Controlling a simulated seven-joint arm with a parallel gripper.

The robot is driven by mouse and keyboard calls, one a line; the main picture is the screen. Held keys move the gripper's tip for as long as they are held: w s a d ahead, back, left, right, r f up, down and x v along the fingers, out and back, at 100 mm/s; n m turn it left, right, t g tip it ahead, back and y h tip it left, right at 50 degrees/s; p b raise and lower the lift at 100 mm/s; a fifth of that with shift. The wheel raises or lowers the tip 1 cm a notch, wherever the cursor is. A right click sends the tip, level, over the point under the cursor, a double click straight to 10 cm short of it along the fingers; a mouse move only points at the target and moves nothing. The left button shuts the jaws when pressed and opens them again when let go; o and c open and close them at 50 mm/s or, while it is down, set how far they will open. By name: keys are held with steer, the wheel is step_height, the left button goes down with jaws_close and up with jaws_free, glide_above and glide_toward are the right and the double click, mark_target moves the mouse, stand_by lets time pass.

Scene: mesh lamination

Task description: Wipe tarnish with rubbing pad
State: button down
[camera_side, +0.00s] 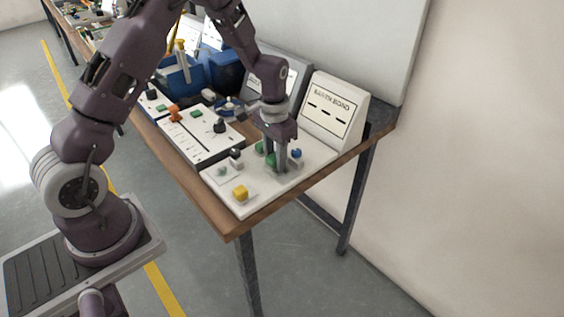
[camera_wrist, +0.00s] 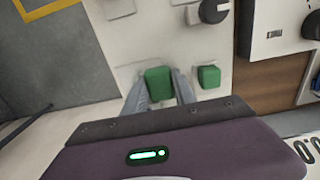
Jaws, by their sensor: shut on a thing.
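My gripper (camera_side: 276,170) points down over the white panel (camera_side: 262,204) at the table's near right end. It is shut on a green block (camera_wrist: 158,83), which sits between the two fingertips in the wrist view. The block is low, close to the panel; I cannot tell whether it touches it. A second green block (camera_wrist: 208,76) stands just right of the fingers, apart from them. I cannot tell which thing is the rubbing pad, and no tarnish is clearly visible.
The panel also carries a yellow block (camera_side: 240,192), a black knob (camera_side: 236,154) and a blue piece (camera_side: 296,153). A sloped sign box (camera_side: 334,110) stands behind. A second white panel (camera_side: 187,136) lies left, with blue bins (camera_side: 181,76) beyond. The panel's front right is bare.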

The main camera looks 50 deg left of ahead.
steer(key=shift+a+r, duration=0.1)
steer(key=shift+r, duration=3.9)
steer(key=r, duration=0.2)
glide_above(302, 144)
step_height(302, 144, down, 10)
steer(key=shift+f, duration=0.1)
steer(key=shift+f, duration=0.25)
steer(key=c, duration=1)
jaws_free()
steer(key=shift+f, duration=0.1)
